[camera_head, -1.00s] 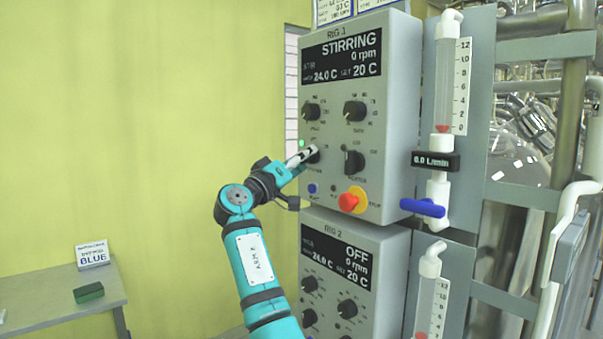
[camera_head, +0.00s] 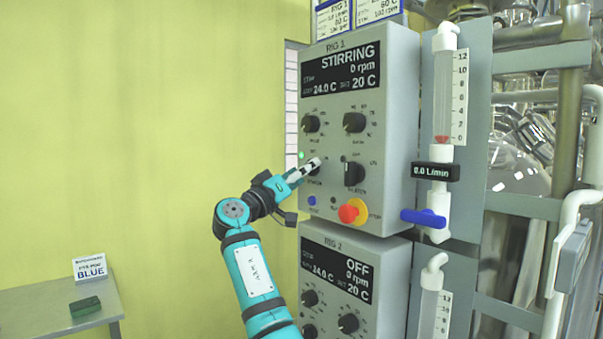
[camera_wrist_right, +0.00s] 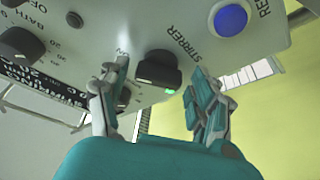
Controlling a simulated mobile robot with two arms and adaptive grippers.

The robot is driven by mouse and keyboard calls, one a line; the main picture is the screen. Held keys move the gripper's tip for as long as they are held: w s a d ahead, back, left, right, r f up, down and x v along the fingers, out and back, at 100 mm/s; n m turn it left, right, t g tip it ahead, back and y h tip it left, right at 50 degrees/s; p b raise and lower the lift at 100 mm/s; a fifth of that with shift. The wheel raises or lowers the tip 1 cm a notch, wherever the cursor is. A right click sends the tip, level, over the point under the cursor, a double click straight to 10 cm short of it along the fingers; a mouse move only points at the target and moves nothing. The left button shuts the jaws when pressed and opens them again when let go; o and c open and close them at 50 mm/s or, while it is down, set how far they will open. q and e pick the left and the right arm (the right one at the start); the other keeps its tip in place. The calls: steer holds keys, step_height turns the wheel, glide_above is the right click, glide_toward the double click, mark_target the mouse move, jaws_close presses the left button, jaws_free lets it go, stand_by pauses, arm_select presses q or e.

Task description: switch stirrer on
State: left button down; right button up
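The Rig 1 control box (camera_head: 390,110) shows "STIRRING", 0 rpm and 24.0 C on its display (camera_head: 341,68). The stirrer knob (camera_wrist_right: 157,68) is black and sits beside its "STIRRER" label in the right wrist view. A green lamp near it is lit (camera_head: 301,155). My right gripper (camera_head: 303,175) is at the knob at the box's lower left. In the right wrist view its fingers (camera_wrist_right: 160,98) are apart, one on each side of the knob, with visible gaps. In the head view the fingers mostly hide this knob. My left gripper is not in view.
Close by are a blue button (camera_head: 312,201), a red-and-yellow stop button (camera_head: 351,211) and another black knob (camera_head: 354,172). The Rig 2 box (camera_head: 392,265) is directly below, reading OFF. A flowmeter with a blue valve handle (camera_head: 424,218) stands right. Left of the box is free room.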

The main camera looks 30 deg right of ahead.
steer(key=shift+o, duration=0.3)
steer(key=shift+a, duration=0.15)
steer(key=v, duration=1.1)
steer(key=shift+a+f, duration=0.2)
steer(key=shift+a, duration=0.15)
steer(key=shift+s, duration=0.1)
